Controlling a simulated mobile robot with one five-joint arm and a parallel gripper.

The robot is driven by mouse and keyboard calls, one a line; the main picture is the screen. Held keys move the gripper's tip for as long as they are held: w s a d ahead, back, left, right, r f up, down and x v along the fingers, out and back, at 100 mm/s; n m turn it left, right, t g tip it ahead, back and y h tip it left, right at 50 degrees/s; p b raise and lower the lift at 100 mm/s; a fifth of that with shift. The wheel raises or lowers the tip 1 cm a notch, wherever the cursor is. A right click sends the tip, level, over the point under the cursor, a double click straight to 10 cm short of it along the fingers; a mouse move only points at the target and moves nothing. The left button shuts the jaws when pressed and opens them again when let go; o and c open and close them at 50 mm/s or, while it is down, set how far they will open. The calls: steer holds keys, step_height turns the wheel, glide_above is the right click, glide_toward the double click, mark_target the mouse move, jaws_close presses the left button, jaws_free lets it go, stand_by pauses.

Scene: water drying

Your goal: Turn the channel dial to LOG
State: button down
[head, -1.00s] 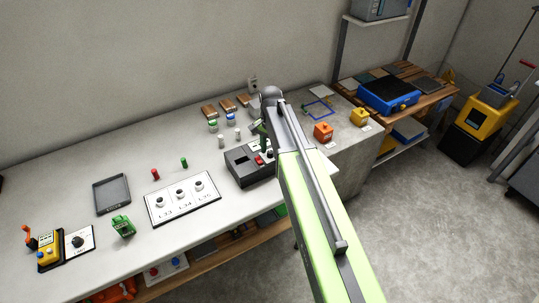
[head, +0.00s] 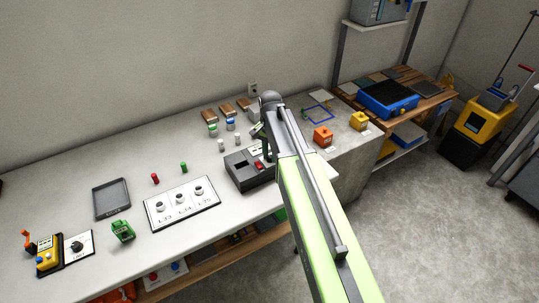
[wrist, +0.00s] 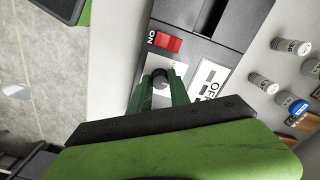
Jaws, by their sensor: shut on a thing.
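A dark grey logger box (head: 240,172) sits on the bench in the head view, with a red switch (head: 259,165) on top. In the wrist view the red switch (wrist: 168,42) is marked ON. The black channel dial (wrist: 160,76) is on the box's white panel, between the green fingers of my gripper (wrist: 160,88). My gripper is shut on the dial. A white label or display (wrist: 208,82) beside it shows partly hidden letters that look like OFF. The dial's markings are mostly covered, so I cannot tell where it points. In the head view my arm hides the dial.
A white panel with three round sockets (head: 181,203) lies left of the box. Several small capped bottles (wrist: 292,103) stand close to the box. Orange (head: 323,137) and yellow (head: 359,121) blocks stand to the right. A grey tray (head: 111,199) is farther left.

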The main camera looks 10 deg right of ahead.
mark_target(270, 157)
steer(key=n, duration=1)
steer(key=shift+n, duration=0.4)
stand_by(0.4)
steer(key=c, duration=1.2)
jaws_free()
step_height(270, 157, up, 17)
steer(key=p, duration=1.7)
steer(key=shift+r, duration=0.2)
